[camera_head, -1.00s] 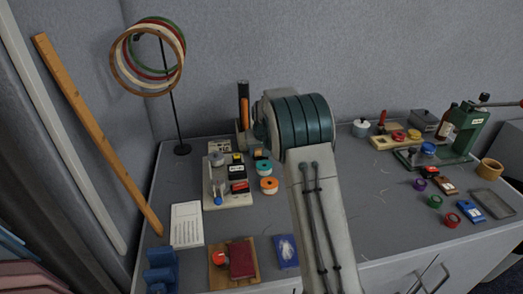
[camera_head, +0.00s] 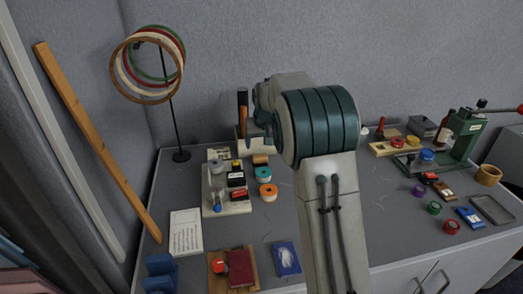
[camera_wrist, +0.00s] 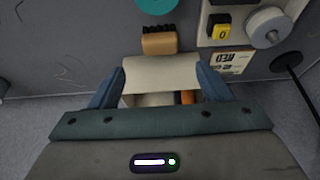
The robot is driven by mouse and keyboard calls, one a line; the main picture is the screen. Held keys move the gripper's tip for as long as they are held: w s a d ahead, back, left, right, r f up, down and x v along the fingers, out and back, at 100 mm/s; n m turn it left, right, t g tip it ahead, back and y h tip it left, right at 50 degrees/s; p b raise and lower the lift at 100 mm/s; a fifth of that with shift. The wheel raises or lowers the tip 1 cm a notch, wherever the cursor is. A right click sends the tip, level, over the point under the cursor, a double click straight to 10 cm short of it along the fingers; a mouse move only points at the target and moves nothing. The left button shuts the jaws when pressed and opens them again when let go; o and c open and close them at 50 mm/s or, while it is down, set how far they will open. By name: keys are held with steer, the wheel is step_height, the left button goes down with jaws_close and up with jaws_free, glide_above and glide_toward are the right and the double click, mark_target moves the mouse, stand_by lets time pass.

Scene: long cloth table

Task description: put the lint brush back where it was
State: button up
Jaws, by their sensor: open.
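A small wooden block with black bristles (camera_wrist: 158,42), which looks like a brush, lies on the table in the wrist view. It also shows in the head view as a brown block (camera_head: 260,160). I cannot tell for sure that it is the lint brush. A pale holder (camera_wrist: 160,74) shows between the fingers of my gripper (camera_wrist: 161,70), with an orange handle (camera_wrist: 187,97) partly hidden behind it. My gripper is open and grips nothing that I can see. In the head view my arm hides much of this area; black and orange tools (camera_head: 242,105) stand upright there.
A pale board (camera_head: 238,207) with small items, orange and teal rolls (camera_head: 268,193), and a ring stand (camera_head: 181,156) are to the left. A green press (camera_head: 464,130) and several coloured rolls stand at the right. The grey wall closes the back.

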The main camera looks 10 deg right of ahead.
steer(key=s+r, duration=0.5)
steer(key=s, duration=0.7)
steer(key=s+f+g, duration=0.1)
steer(key=s+f, duration=0.1)
steer(key=s, duration=1.2)
steer(key=s+f+g, duration=0.1)
steer(key=s, duration=1.3)
steer(key=shift+f, duration=0.4)
steer(key=shift+a, duration=0.1)
